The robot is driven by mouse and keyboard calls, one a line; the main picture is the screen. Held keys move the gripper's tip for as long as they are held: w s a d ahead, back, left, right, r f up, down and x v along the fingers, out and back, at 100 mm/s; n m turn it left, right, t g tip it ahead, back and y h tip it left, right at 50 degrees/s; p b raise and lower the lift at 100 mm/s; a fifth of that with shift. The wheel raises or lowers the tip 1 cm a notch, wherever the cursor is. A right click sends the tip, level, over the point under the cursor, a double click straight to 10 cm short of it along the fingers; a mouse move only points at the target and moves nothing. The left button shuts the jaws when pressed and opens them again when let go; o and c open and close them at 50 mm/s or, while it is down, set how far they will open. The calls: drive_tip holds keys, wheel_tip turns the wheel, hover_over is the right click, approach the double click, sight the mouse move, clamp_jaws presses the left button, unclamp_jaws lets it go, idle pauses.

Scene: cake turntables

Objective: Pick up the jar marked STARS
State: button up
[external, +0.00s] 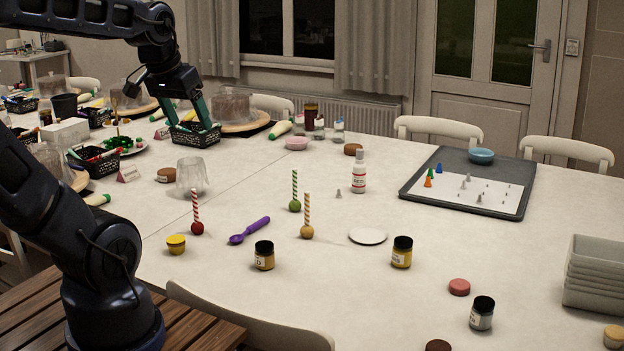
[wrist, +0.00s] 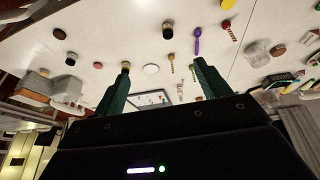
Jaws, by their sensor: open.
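Three small glass jars with dark lids stand upright on the white table. One (external: 264,255) is at front centre, one with yellowish contents (external: 402,252) is right of it, and one with greyish contents (external: 482,313) is at front right. Their labels are too small to read, so I cannot tell which says STARS. The wrist view also shows the front-centre jar (wrist: 168,31), the yellowish jar (wrist: 125,66) by the left finger's outline, and the greyish jar (wrist: 71,59). My gripper (external: 188,118) is open and empty at the back left, far from all three, fingers downward before a black basket.
A white disc (external: 367,237), purple scoop (external: 250,231), striped sticks on balls (external: 307,217) and a white bottle (external: 359,173) stand among the jars. A dark tray (external: 413,190) lies at back right, stacked trays (external: 597,272) at the right edge. Chairs line the table.

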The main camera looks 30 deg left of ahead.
drive_tip(key=w+d+f+m+h, duration=0.1)
drive_tip(key=w+d, duration=0.3)
drive_tip(key=w, duration=0.3)
drive_tip(key=w+d+f+m+h, duration=0.1)
drive_tip(key=w+d+h, duration=0.15)
drive_tip(key=w, duration=0.35)
drive_tip(key=m+g+y, duration=0.1)
drive_tip(key=m+y, duration=0.1)
drive_tip(key=m, duration=0.3)
hover_over(399, 242)
drive_tip(key=s+a, duration=0.2)
wheel_tip(399, 242, down, 31)
drive_tip(key=x, duration=0.6)
drive_tip(key=shift+d, duration=0.25)
drive_tip(key=shift+w+d+x, duration=0.1)
drive_tip(key=shift+w+x, duration=0.05)
drive_tip(key=shift+x, duration=1.25)
drive_tip(key=shift+w+d+x, duration=0.1)
drive_tip(key=shift+w+x, duration=0.05)
drive_tip(key=shift+x, duration=1.3)
drive_tip(key=shift+r, duration=0.2)
drive_tip(key=c, duration=1.1)
